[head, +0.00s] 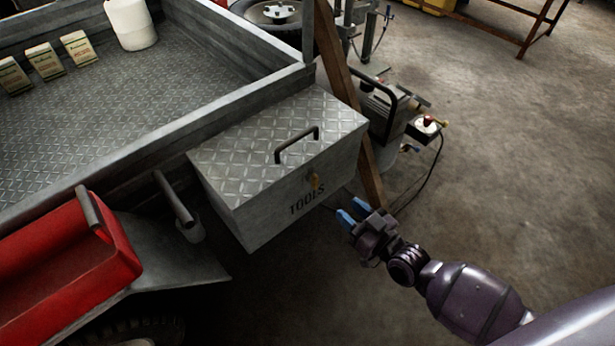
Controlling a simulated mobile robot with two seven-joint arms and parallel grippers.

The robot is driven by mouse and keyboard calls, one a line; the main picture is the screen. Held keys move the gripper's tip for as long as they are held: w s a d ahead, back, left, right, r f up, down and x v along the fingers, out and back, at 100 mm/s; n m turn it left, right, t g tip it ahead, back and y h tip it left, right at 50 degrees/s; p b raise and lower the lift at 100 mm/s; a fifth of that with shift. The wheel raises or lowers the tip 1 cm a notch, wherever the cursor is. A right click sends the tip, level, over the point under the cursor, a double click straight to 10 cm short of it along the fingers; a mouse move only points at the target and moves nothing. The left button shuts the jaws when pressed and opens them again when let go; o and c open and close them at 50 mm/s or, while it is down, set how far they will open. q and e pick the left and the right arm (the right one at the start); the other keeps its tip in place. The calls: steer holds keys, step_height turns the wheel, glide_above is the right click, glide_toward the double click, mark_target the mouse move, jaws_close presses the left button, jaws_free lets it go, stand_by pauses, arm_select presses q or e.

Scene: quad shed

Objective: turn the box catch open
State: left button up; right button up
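The grey metal tool box (278,206) is fixed beside the trailer bed, with a tread-plate lid that is closed and a black handle on top. Its front is marked TOOLS. My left gripper is out of view.
A wooden post (345,95) leans just right of the box, with a machine (385,105) and a black cable behind it. A red container (65,262) is at lower left. The trailer bed (170,85) holds several small cartons and a white canister (131,24). The floor at right is clear.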

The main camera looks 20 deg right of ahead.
mark_target(317, 183)
steer(key=x, duration=0.3)
steer(key=b+x, duration=0.1)
steer(key=x, duration=0.2)
steer(key=f+b+x, duration=0.1)
steer(key=x, duration=0.2)
steer(key=shift+w, duration=0.35)
steer(key=shift+x, duration=1)
steer(key=shift+c, duration=0.3)
steer(key=c, duration=0.6)
